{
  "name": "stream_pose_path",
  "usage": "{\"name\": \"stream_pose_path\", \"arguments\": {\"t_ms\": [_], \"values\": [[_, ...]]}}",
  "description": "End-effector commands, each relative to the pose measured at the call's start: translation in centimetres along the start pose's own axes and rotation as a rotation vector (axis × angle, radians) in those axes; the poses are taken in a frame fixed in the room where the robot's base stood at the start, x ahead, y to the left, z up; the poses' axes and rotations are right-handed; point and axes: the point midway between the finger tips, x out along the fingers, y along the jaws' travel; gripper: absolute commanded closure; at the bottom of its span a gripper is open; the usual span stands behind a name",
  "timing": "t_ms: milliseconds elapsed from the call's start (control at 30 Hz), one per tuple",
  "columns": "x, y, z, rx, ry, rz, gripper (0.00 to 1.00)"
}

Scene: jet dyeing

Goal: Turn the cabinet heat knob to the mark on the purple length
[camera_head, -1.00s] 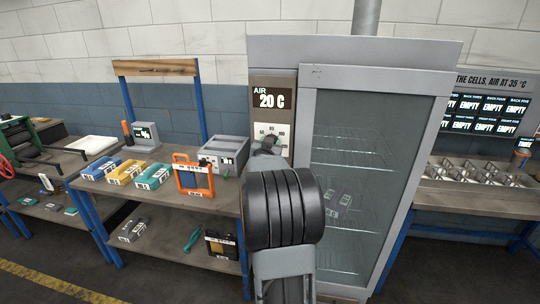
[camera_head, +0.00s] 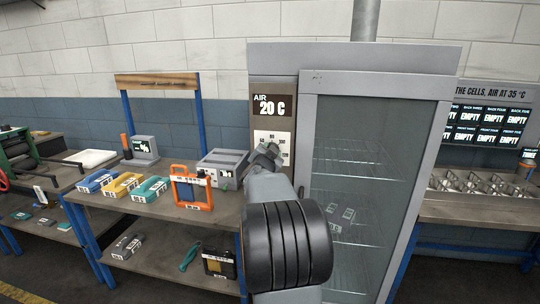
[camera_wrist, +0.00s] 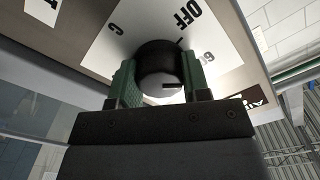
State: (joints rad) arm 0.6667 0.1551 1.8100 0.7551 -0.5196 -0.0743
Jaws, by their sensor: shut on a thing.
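The cabinet (camera_head: 450,70) has a glass door and a display (camera_head: 271,105) reading AIR 20 C. Below the display is a white dial plate (camera_head: 286,150). My gripper (camera_head: 267,154) is at this plate and hides the knob in the head view. In the wrist view the heat knob (camera_wrist: 158,62) is dark and round, held between the green fingers of my gripper (camera_wrist: 158,85). A short dark line sits at the knob's edge near the OFF mark (camera_wrist: 190,22). I cannot make out which length is purple.
The glass door (camera_head: 365,150) stands shut right of the dial, with wire racks inside. A bench (camera_head: 150,207) at left holds blue, yellow and teal packs, an orange frame (camera_head: 192,188) and a grey box (camera_head: 222,167). A counter (camera_head: 478,210) with metal trays stands at right.

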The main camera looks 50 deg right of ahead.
Motion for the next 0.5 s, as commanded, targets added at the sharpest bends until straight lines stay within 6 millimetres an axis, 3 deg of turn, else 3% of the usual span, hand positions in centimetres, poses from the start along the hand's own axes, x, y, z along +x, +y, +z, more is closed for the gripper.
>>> {"name": "stream_pose_path", "arguments": {"t_ms": [300, 333, 500], "values": [[0.0, 0.08, 0.09, 0.001, -0.002, 0.002, 0.8], [0.0, 0.08, 0.09, 0.001, -0.002, 0.002, 0.54], [0.0, 0.05, 0.06, 0.0, -0.002, 0.001, 0.38]]}}
